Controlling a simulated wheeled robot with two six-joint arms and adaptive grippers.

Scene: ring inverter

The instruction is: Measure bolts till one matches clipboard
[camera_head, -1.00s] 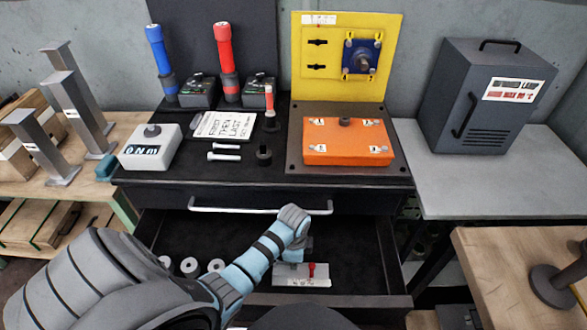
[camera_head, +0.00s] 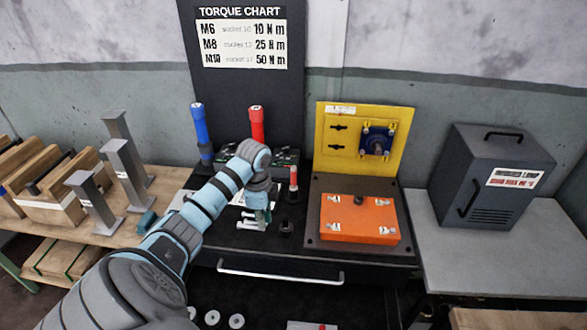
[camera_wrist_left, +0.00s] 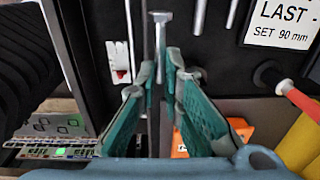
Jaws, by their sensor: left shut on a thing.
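My left gripper (camera_head: 262,214) is over the black bench top. In the left wrist view its teal fingers (camera_wrist_left: 162,75) are shut on a grey bolt (camera_wrist_left: 160,35), head pointing away from the fingers. Two pale bolts (camera_wrist_left: 200,14) lie side by side on the bench; in the head view they (camera_head: 248,225) are partly hidden by the gripper. The white clipboard sheet (camera_wrist_left: 285,22) reads "LAST" and "SET 90 mm"; my arm mostly covers it in the head view. A white block with a red part (camera_wrist_left: 118,60) lies in the open drawer. My right gripper is not in view.
A torque chart (camera_head: 243,38) hangs behind. Blue (camera_head: 200,125) and red (camera_head: 257,125) wrenches stand at the back. An orange box (camera_head: 360,218) sits right on a dark plate. The drawer handle (camera_head: 280,275) crosses the front; several white rings (camera_head: 236,321) lie in the drawer.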

